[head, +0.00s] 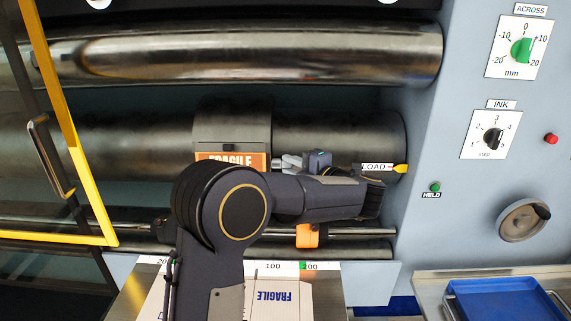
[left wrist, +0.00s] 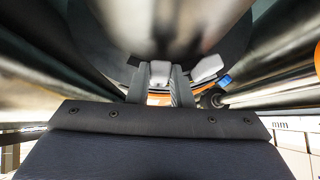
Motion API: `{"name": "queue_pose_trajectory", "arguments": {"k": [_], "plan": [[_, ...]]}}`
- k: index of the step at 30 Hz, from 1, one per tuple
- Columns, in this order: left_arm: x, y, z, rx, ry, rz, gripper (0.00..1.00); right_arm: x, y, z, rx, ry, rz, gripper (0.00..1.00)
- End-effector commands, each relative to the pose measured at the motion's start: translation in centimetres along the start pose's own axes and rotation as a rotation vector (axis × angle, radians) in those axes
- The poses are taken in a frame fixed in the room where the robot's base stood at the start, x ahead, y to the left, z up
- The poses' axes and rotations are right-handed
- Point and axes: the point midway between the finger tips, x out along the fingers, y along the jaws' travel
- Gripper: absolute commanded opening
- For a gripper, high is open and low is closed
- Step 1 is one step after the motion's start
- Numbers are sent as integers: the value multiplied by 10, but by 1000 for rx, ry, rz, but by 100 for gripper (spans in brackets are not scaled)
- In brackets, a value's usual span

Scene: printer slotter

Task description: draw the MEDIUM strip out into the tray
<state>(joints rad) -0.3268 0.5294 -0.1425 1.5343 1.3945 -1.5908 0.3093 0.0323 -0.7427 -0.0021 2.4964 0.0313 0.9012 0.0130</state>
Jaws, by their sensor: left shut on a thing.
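In the left wrist view, my left gripper (left wrist: 161,82) is shut on a light grey tab (left wrist: 160,71), close against the cylinder. A second light grey tab (left wrist: 207,68) is to its right, with a small blue part (left wrist: 224,82) beyond. Some orange shows behind my fingers. In the head view, an orange strip reading FRAGILE (head: 231,159) sits under a dark block on the lower cylinder (head: 340,130). My left arm hides its lower part and my fingertips. No MEDIUM label is readable. The blue tray (head: 455,289) stands at lower right.
A yellow-edged guard (head: 66,110) stands at left, and a second roller (head: 240,55) runs above. A LOAD pointer (head: 399,169), dials and a handwheel (head: 522,219) are at right. A printed sheet (head: 290,302) lies below, and an orange clamp (head: 307,236) is on the rod.

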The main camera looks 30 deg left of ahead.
Motion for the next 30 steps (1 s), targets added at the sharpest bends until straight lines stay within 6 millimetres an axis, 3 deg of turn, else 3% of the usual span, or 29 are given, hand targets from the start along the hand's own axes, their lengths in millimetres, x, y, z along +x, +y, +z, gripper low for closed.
{"name": "queue_pose_trajectory", "arguments": {"k": [30], "plan": [[-32, 0, 34, 0, -3, 0, 0, -9, -4, -4, 0, 0, 0, 36]]}}
